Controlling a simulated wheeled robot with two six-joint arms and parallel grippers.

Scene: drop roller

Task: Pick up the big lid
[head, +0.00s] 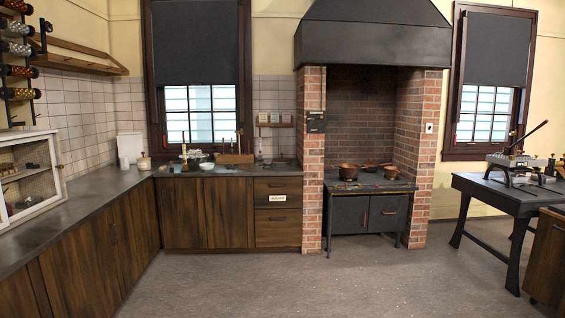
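I cannot make out a big lid for certain at this distance. Copper-coloured cookware stands on the dark stove (368,212) inside the brick hearth. A pot (348,173) is on the stove's left side and another small pot (391,173) is on its right. Flatter items between them are too small to tell. Neither of my grippers is in view.
A long counter (85,203) runs along the left and back walls, with a glass-fronted cabinet (28,172) and small items on it. A dark table (508,190) with a lever press (520,160) stands at the right. The floor (300,285) is clear.

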